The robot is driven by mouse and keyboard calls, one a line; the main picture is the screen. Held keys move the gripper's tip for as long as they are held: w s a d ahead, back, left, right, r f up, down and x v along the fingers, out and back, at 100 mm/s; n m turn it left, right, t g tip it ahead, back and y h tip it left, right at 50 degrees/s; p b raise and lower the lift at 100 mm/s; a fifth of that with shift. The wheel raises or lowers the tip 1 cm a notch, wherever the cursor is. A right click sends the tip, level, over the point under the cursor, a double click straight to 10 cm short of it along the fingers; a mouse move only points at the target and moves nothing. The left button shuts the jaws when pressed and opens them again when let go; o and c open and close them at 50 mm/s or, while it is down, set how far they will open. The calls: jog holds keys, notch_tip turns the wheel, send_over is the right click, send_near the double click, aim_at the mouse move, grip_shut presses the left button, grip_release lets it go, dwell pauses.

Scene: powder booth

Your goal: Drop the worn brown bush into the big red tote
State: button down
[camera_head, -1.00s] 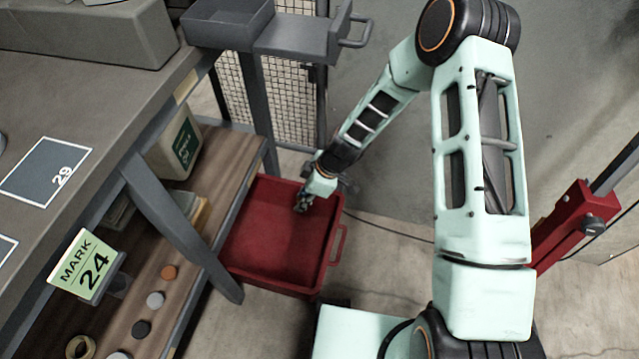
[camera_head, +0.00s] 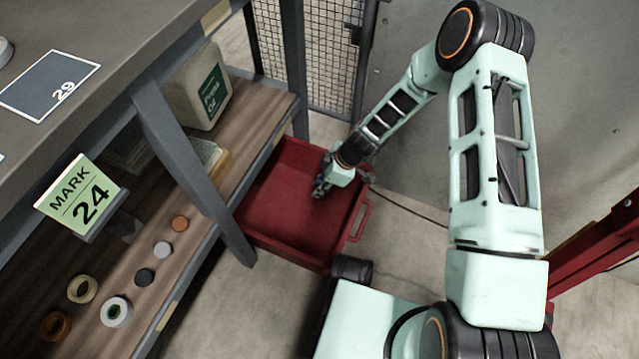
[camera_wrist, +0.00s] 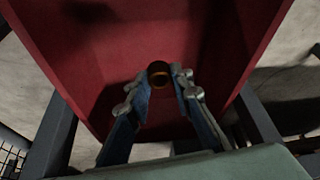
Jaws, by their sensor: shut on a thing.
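My gripper (camera_head: 321,188) hangs over the right part of the big red tote (camera_head: 290,208), which stands on the floor beside the shelf. In the wrist view my gripper (camera_wrist: 163,92) is shut on the worn brown bush (camera_wrist: 158,73), a small dark brown ring held between the fingertips. The red tote fills the background there (camera_wrist: 100,55), and its inside looks empty. The height of the bush above the tote floor is hard to tell. In the head view the bush is too small and hidden to make out.
A wooden shelf (camera_head: 190,215) under the workbench holds several rings and discs, including an orange one (camera_head: 180,223) and a white one (camera_head: 116,312). A pale canister (camera_head: 196,92) stands further back. A green sign (camera_head: 82,195) reads MARK 24. A mesh panel (camera_head: 325,50) stands behind the tote.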

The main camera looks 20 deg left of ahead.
jog(key=shift+f, duration=0.1)
jog(key=c, duration=1.6)
grip_release()
jog(key=v, duration=1.2)
